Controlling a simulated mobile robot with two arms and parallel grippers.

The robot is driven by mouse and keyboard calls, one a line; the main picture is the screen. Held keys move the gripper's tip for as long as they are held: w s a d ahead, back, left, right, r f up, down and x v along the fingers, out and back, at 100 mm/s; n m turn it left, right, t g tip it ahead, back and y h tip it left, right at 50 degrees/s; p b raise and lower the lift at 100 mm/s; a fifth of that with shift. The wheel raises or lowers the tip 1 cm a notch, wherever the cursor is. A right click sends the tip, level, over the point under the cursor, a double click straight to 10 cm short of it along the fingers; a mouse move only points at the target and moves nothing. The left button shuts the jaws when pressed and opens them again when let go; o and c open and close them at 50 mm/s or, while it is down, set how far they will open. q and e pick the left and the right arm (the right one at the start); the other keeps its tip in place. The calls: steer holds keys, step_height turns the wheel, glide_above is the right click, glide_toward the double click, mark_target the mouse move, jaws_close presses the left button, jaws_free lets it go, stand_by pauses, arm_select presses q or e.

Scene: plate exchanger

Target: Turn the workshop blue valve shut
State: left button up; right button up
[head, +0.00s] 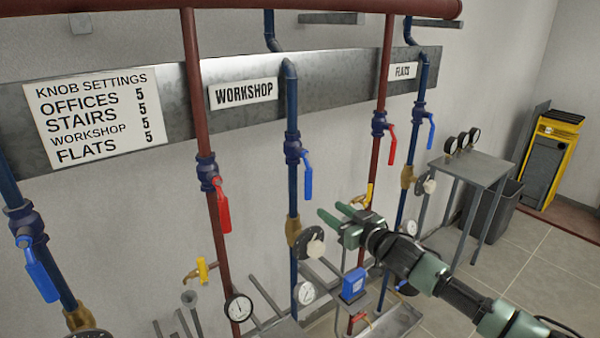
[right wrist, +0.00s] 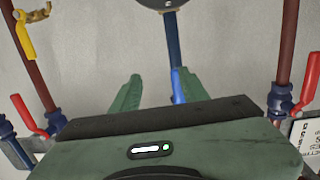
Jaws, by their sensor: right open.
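The workshop blue valve (head: 293,150) sits on the blue pipe just right of the WORKSHOP sign (head: 244,93). Its blue lever (head: 307,178) hangs down, roughly along the pipe. My right gripper (head: 334,211) is open and empty, below and to the right of the lever in the head view. In the right wrist view, which looks upside down, the blue lever (right wrist: 177,86) shows beside the right-hand finger of my right gripper (right wrist: 158,82). The gripper body hides the valve there, and I cannot tell the gap to the lever. My left gripper is not in view.
A red-levered valve (head: 222,200) is on the red pipe to the left. Another red lever (head: 392,145) and a blue flats lever (head: 431,132) are to the right. A round dial with a pale knob (head: 312,243) sits below on the workshop pipe. A grey table (head: 475,168) stands right.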

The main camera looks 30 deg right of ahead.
glide_toward(310, 183)
steer(key=w, duration=0.3)
steer(key=shift+w+d+f+n+t+y+p, duration=0.1)
steer(key=shift+w+n+t+y+p, duration=0.1)
steer(key=shift+w, duration=0.2)
steer(key=shift+w+d+f+n+t+y+p, duration=0.1)
steer(key=shift+w+d+t+y+p, duration=0.1)
steer(key=shift+w, duration=0.25)
steer(key=w, duration=0.1)
steer(key=w+p, duration=0.1)
steer(key=w, duration=0.2)
steer(key=shift+w+a, duration=0.25)
steer(key=shift+a, duration=0.05)
steer(key=shift+w+f+p, duration=0.15)
steer(key=shift+w+p, duration=0.2)
steer(key=shift+w, duration=0.45)
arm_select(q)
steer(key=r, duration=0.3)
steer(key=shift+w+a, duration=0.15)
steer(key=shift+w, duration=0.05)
arm_select(e)
steer(key=shift+c, duration=1)
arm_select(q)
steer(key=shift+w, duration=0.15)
arm_select(e)
jaws_close()
